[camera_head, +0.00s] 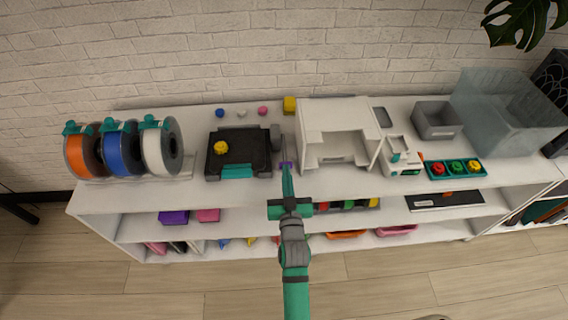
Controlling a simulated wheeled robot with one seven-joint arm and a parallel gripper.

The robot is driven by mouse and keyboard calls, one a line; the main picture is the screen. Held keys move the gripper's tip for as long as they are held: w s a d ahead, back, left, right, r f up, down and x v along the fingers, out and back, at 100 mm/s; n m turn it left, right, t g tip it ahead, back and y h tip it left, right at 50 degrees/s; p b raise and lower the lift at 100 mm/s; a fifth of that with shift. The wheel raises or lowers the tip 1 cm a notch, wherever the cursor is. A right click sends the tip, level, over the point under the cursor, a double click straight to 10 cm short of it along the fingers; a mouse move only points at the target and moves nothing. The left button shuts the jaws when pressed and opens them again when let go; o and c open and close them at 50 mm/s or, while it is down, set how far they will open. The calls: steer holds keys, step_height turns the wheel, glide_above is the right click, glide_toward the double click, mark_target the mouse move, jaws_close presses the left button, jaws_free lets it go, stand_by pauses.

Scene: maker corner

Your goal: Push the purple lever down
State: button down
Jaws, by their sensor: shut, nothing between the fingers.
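A small purple piece, which looks like the lever (287,163), shows at the right side of the black machine (262,158), in the gap before the white open-fronted box. My gripper (287,172) is shut and empty. Its fingertips are right at the purple piece and overlap it in this view. I cannot tell whether they touch it. Much of the lever is hidden behind the fingers, so its tilt is unclear.
The white box (309,120) stands close to the right of my gripper. Three filament spools (151,150) stand at the left. A yellow lump (221,147) lies on the black machine. A panel with red, green and yellow buttons (456,176) sits at the right.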

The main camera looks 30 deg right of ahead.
steer(key=shift+f, duration=1.35)
steer(key=shift+s+a+r, duration=0.15)
steer(key=shift+s+r, duration=0.15)
steer(key=shift+r, duration=0.3)
steer(key=s, duration=0.1)
steer(key=s+a, duration=0.1)
steer(key=shift+s+a+r, duration=0.2)
steer(key=shift+s+r, duration=0.15)
steer(key=shift+r, duration=0.05)
steer(key=s+a+f, duration=0.3)
steer(key=s+f, duration=0.2)
steer(key=s, duration=0.1)
steer(key=shift+s, duration=0.4)
steer(key=shift+s, duration=0.15)
